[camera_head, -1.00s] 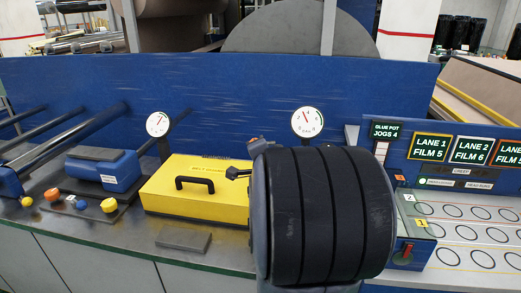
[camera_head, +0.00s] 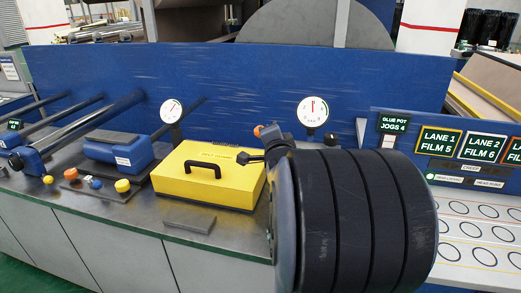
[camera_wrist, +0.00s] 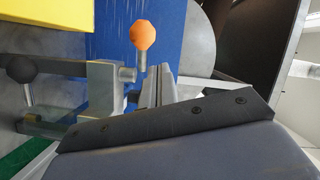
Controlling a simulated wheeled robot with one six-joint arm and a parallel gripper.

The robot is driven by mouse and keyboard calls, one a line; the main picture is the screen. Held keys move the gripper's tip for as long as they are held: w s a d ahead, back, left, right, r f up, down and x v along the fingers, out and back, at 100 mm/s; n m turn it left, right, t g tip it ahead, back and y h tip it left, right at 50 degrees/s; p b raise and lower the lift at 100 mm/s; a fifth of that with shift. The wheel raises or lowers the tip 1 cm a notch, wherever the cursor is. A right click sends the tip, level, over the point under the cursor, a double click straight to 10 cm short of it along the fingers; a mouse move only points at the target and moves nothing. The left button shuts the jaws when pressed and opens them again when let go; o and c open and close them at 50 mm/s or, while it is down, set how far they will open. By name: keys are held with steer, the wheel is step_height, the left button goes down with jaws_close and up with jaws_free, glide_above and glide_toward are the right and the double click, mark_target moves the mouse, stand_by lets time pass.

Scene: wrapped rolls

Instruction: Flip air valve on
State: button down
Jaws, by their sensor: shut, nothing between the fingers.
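An orange knob (camera_wrist: 143,35) on a short stem stands upright in the wrist view, just beyond my fingers. It also shows small in the head view (camera_head: 258,131), left of the round gauge (camera_head: 313,111). Beside it, a lever with a black ball (camera_wrist: 20,69) runs to a pale metal bracket (camera_wrist: 101,90). No label tells which of these is the air valve. My gripper (camera_wrist: 158,86) is shut and empty, close below the orange knob and right of the bracket. I cannot tell whether it touches either. In the head view my arm hides the gripper.
A yellow box (camera_head: 208,175) with a black handle sits left of the valve fittings. A blue back panel (camera_head: 240,85) rises behind. A second gauge (camera_head: 172,111) and coloured buttons (camera_head: 122,186) are further left. A sign panel (camera_head: 440,145) and lane tray (camera_head: 470,229) stand right.

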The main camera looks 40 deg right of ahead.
steer(key=s+a, duration=0.2)
steer(key=a, duration=0.7)
steer(key=shift+s+r+b, duration=0.25)
steer(key=shift+b, duration=0.1)
steer(key=shift+d, duration=0.1)
stand_by(0.4)
steer(key=w+d, duration=0.2)
steer(key=d, duration=0.5)
steer(key=shift+w+d+f+p, duration=0.3)
steer(key=shift+w+f, duration=0.1)
steer(key=shift+a, duration=0.15)
stand_by(0.3)
